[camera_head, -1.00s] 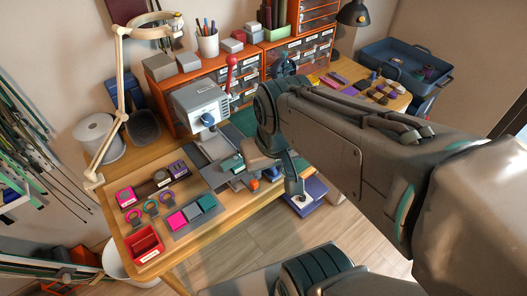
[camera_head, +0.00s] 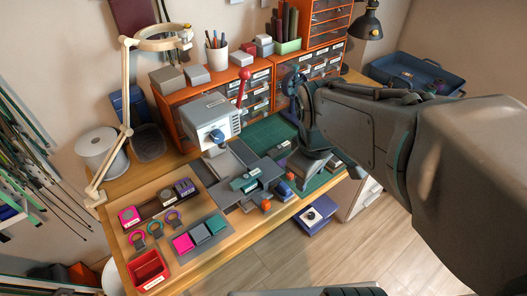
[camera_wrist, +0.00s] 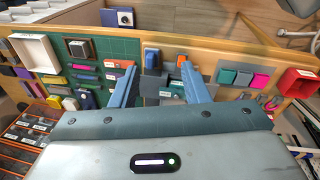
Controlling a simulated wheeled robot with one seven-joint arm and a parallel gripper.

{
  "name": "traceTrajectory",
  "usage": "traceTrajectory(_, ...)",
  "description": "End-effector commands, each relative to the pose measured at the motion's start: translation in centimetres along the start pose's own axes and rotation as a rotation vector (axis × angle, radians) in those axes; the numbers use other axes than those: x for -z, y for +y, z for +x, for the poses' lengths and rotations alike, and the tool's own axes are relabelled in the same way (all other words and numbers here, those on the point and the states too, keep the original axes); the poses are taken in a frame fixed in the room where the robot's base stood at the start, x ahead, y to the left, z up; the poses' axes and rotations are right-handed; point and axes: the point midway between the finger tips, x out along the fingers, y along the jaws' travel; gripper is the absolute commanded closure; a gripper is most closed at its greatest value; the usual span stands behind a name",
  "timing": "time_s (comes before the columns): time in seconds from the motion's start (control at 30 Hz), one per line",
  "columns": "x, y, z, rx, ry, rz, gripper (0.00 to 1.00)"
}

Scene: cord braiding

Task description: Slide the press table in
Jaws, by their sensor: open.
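The press (camera_head: 208,122) is a grey machine with a red-knobbed lever and a blue front part, standing at the back of the wooden bench. Its press table (camera_head: 236,192) is a stack of grey plates in front of it, with a teal block (camera_head: 245,181) on top and an orange knob (camera_head: 266,205) at the front. In the wrist view, my gripper (camera_wrist: 160,88) has two blue fingers spread apart with nothing held between them. The grey plates and teal block show beyond and between the fingers. Whether a finger touches the table cannot be told.
A green mat (camera_head: 272,133) lies right of the press. Pink, grey and teal blocks (camera_head: 198,234) and a red tray (camera_head: 148,270) are at the bench's left. A lamp arm (camera_head: 126,95) rises at the left. A white tray (camera_wrist: 35,52) shows in the wrist view.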

Motion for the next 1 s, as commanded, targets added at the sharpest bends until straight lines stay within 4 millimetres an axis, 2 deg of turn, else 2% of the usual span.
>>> traceTrajectory(0.03, 0.8, 0.0, 1.0, 0.008, -0.013, -0.091, 0.58)
traceTrajectory(0.4, 6.5, -1.1, 5.7, 0.103, -0.035, -0.845, 0.58)
traceTrajectory(0.6, 9.1, -2.0, 7.8, 0.157, 0.001, -1.191, 0.58)
traceTrajectory(0.8, 10.5, -2.5, 8.8, 0.184, 0.034, -1.384, 0.58)
traceTrajectory(1.0, 10.7, -2.8, 10.0, 0.192, 0.041, -1.429, 0.58)
